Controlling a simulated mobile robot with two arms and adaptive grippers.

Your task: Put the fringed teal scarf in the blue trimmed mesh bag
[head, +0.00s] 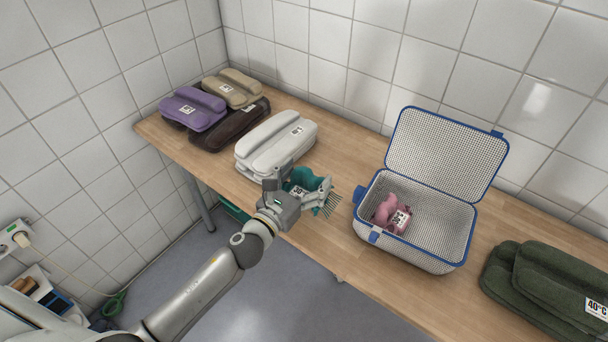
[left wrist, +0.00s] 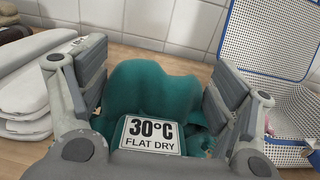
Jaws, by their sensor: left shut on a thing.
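The fringed teal scarf (head: 306,180) is in my left gripper (head: 290,187), between the white folded stack and the bag in the head view. Its pale fringe hangs to the right. In the left wrist view the scarf (left wrist: 150,90) fills the space between the two fingers (left wrist: 150,88), with a "30°C flat dry" label facing the camera. The gripper is shut on it. The blue trimmed mesh bag (head: 370,212) stands on the table to the right, lid open and leaning back. A pink item (head: 388,208) with a label lies inside. My right gripper is not in view.
The wooden table (head: 315,238) runs along the tiled wall. A white folded stack (head: 275,145) is left of the scarf. Purple (head: 192,108), beige (head: 232,88) and dark brown (head: 238,122) folded items are at the far left. Dark green folded items (head: 545,285) are right of the bag.

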